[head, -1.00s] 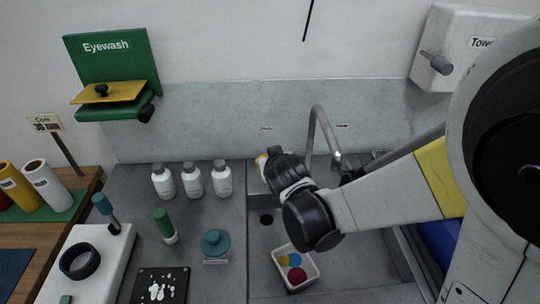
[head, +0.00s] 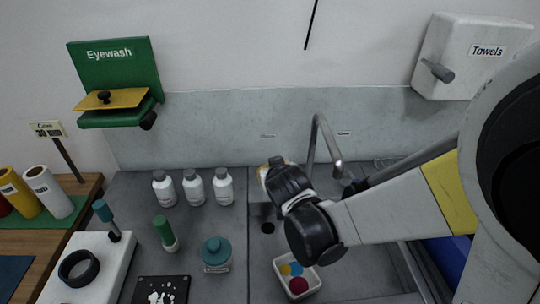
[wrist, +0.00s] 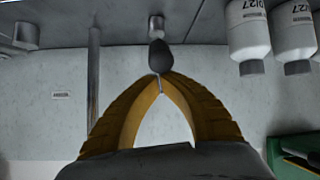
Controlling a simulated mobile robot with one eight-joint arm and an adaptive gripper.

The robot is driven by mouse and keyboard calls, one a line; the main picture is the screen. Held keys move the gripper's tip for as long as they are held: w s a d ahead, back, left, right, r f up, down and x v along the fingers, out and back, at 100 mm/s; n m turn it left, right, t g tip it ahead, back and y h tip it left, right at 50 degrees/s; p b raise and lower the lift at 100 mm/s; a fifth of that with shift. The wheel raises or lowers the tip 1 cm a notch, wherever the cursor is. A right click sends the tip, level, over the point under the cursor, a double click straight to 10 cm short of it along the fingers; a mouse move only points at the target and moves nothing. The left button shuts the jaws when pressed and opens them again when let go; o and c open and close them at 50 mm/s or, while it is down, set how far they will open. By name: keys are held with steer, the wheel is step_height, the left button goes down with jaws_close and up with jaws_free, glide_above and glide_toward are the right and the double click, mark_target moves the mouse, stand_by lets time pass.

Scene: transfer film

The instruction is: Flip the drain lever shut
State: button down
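My gripper (wrist: 160,78) has yellow curved fingers whose tips meet in the wrist view, with an open gap only lower between them. Just beyond the tips is a dark rounded knob (wrist: 160,56) in line with a small metal post (wrist: 157,27), which looks like the drain lever. The tips look close to the knob; I cannot tell whether they touch it. In the head view my gripper (head: 263,168) is above the back of the sink, left of the faucet, and it hides the lever.
The faucet (head: 325,140) arches just right of my gripper. Several white bottles (head: 194,188) stand to the left. A small white tray (head: 297,288) with coloured balls sits in front, below my arm. The wall is close behind.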

steer(key=r, duration=0.1)
steer(key=w+r+p, duration=0.1)
steer(key=w, duration=0.1)
steer(key=shift+a+r+p, duration=0.25)
steer(key=shift+r+p, duration=0.15)
steer(key=s+f+p+v, duration=0.1)
steer(key=p+v, duration=0.1)
steer(key=v, duration=0.7)
steer(key=shift+s+f+p, duration=0.25)
steer(key=shift+s+p, duration=0.05)
steer(key=shift+s, duration=0.05)
steer(key=shift+a, duration=0.15)
